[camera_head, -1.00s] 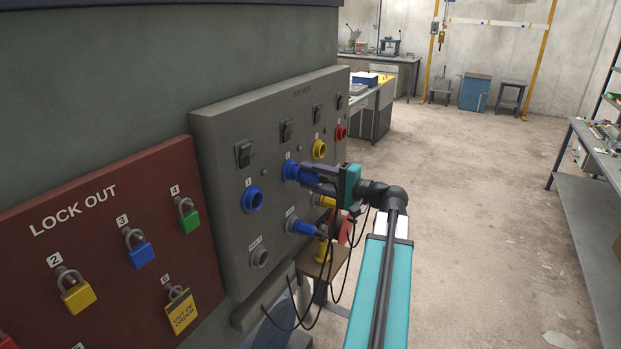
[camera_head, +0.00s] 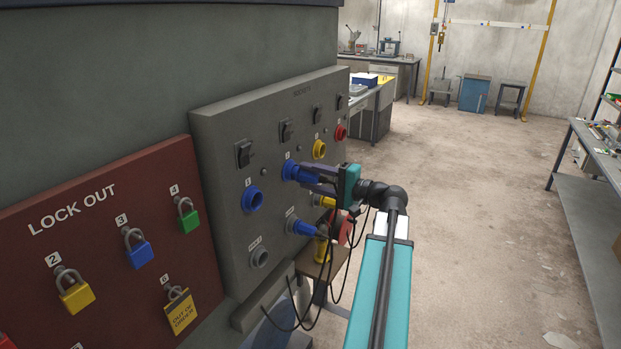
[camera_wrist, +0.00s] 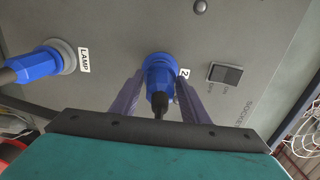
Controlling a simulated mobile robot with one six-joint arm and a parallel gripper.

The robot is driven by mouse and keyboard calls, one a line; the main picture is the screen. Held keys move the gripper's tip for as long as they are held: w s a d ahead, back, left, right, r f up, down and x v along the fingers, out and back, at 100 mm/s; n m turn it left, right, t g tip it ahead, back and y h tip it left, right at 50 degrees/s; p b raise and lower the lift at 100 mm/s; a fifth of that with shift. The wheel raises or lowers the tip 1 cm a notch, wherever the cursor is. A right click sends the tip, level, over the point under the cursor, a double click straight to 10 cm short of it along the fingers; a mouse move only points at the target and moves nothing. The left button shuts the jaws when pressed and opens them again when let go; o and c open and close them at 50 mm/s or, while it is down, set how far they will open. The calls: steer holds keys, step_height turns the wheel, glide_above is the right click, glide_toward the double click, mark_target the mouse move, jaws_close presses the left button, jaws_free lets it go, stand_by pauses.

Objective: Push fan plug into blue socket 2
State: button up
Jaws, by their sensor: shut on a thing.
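The fan plug (camera_wrist: 159,80) is blue with a black cable end. It sits at the blue socket marked 2 (camera_head: 289,168), lined up with it; the plug covers the socket's opening, so how deep it sits cannot be told. My gripper (camera_head: 314,178) is shut on the plug, its fingers on both sides of it, as the wrist view also shows.
Blue socket 1 (camera_head: 253,199) is empty to the left. Another blue plug (camera_head: 302,227) sits in the lower socket labelled LAMP. Yellow (camera_head: 319,149) and red (camera_head: 340,132) sockets are farther along the grey panel (camera_head: 222,140). Black cables hang below my gripper.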

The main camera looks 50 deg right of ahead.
steer(key=shift+w+a, duration=0.1)
steer(key=shift+w, duration=0.25)
steer(key=o, duration=1.5)
steer(key=shift+c, duration=0.2)
steer(key=shift+s, duration=0.1)
steer(key=b+v, duration=0.4)
steer(key=v, duration=0.9)
steer(key=shift+s, duration=0.35)
